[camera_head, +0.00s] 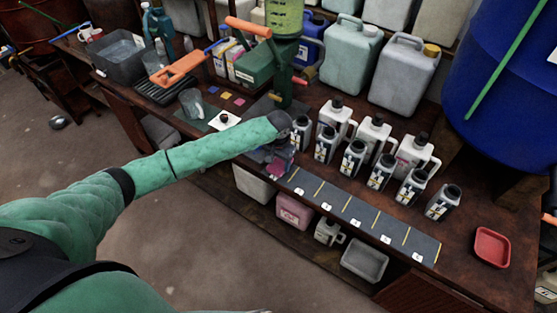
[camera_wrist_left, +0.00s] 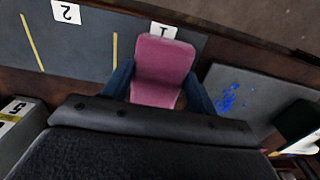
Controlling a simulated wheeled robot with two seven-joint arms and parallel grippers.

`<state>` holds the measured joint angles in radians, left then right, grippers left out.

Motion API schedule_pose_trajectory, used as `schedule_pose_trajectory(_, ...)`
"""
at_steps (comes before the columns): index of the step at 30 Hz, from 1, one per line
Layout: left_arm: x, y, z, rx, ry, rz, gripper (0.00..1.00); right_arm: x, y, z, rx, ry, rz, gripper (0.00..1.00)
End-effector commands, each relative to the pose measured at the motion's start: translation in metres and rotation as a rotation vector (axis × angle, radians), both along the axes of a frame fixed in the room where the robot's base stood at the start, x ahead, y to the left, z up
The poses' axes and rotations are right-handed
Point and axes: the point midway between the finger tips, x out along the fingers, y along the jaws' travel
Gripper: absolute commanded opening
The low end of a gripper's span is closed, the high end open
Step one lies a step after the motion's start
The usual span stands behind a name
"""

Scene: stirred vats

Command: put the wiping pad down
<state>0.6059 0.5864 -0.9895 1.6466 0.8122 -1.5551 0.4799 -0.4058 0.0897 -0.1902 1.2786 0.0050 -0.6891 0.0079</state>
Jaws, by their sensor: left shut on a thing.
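The pink wiping pad (camera_wrist_left: 164,62) is between the two dark blue fingers of my left gripper (camera_wrist_left: 158,92) in the left wrist view, and the gripper is shut on it. In the head view my left gripper (camera_head: 276,158) is over the front of the bench, at the left end of the dark numbered strip (camera_head: 375,219). The pad is mostly hidden there by the gripper and wrist. In the wrist view it overlaps the strip's end beside label 1. I cannot tell whether it touches the bench. My right gripper is not in view.
A grey mat with blue smears (camera_wrist_left: 240,95) lies beside the pad. Several small labelled bottles (camera_head: 382,171) stand in a row behind the strip, with white jugs (camera_head: 414,154) behind them. A red tray (camera_head: 491,247) sits at the right end. The strip itself is clear.

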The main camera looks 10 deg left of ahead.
Motion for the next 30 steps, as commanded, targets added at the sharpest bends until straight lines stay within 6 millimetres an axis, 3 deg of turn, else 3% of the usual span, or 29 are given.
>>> schedule_pose_trajectory(12, 0.0, 0.0, -0.004, 0.0, 0.001, 0.0, 0.4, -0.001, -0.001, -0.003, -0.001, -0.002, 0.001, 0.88)
schedule_pose_trajectory(13, 0.0, 0.0, -0.004, 0.0, 0.0, 0.0, 0.64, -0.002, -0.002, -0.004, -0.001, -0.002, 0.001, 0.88)
schedule_pose_trajectory(15, 0.0, 0.0, -0.004, 0.0, 0.0, 0.0, 0.78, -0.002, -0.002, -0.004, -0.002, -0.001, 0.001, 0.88)
schedule_pose_trajectory(16, 0.0, 0.0, -0.004, 0.0, 0.0, 0.0, 0.8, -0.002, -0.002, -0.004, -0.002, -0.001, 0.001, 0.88)
schedule_pose_trajectory(25, 0.0, 0.0, -0.003, 0.0, 0.0, 0.0, 0.8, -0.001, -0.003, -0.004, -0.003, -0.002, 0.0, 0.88)
schedule_pose_trajectory(30, 0.001, 0.0, 0.011, 0.0, -0.002, 0.0, 0.8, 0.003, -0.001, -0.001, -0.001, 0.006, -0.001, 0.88)
